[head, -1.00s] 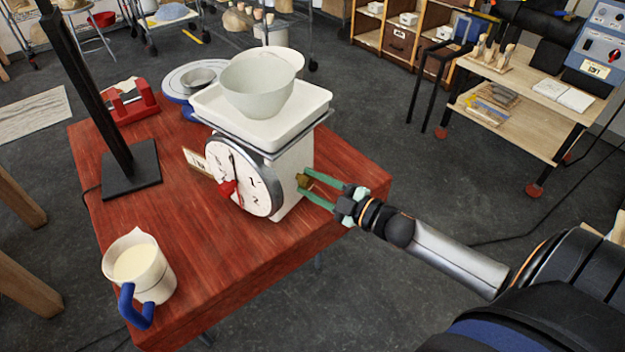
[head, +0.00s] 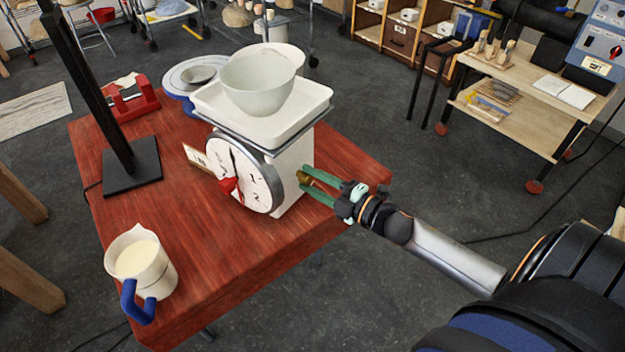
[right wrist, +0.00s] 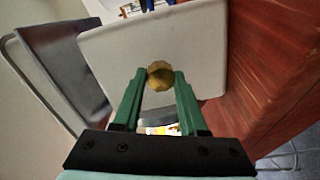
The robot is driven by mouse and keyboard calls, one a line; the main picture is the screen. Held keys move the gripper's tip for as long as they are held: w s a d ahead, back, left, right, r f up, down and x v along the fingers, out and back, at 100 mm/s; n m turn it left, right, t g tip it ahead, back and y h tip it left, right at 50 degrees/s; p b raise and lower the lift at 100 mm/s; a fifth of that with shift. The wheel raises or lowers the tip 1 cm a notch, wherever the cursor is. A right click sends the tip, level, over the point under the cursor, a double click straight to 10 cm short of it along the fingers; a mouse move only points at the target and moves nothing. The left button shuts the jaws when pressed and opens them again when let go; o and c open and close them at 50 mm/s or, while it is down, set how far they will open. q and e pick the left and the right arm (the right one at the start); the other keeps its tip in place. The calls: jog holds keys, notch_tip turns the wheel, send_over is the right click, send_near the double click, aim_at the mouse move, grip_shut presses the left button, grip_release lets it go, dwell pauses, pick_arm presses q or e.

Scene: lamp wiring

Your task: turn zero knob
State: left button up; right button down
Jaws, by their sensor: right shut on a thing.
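The white dial scale (head: 292,172) stands on the red wooden table (head: 185,245), its round dial (head: 240,178) facing the front left. A red pointer shows on the dial. The brass zero knob (head: 304,178) sits on the scale's right side. It also shows in the right wrist view as a faceted knob (right wrist: 161,76) against the pale side panel (right wrist: 205,50). My right gripper (head: 308,182) is shut on the knob, with its green fingers on either side of it (right wrist: 160,85). My left gripper is not in view.
A bowl (head: 258,85) rests in the white tray (head: 310,98) on top of the scale. A cream jug (head: 140,262) with a blue handle stands at the table's front left. A black post stand (head: 133,168) and a red device (head: 130,100) stand behind.

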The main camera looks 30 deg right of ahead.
jog(key=shift+c, duration=2.2)
grip_release()
jog(key=shift+s, duration=0.15)
jog(key=v, duration=1.2)
jog(key=shift+b, duration=0.4)
jog(key=shift+s, duration=0.1)
jog(key=s+a+f+m+g+h, duration=0.1)
jog(key=a+f+m+h, duration=0.1)
jog(key=f+m, duration=0.35)
jog(key=s+a+f+m+g+h, duration=0.2)
jog(key=a+f+m+h, duration=0.1)
jog(key=f+m, duration=0.25)
jog(key=s+a+f+m+g+y+p, duration=0.1)
jog(key=s+a+f+m+g, duration=0.3)
jog(key=a+f, duration=0.4)
jog(key=a+m, duration=0.1)
jog(key=a, duration=0.3)
jog(key=shift+s, duration=0.3)
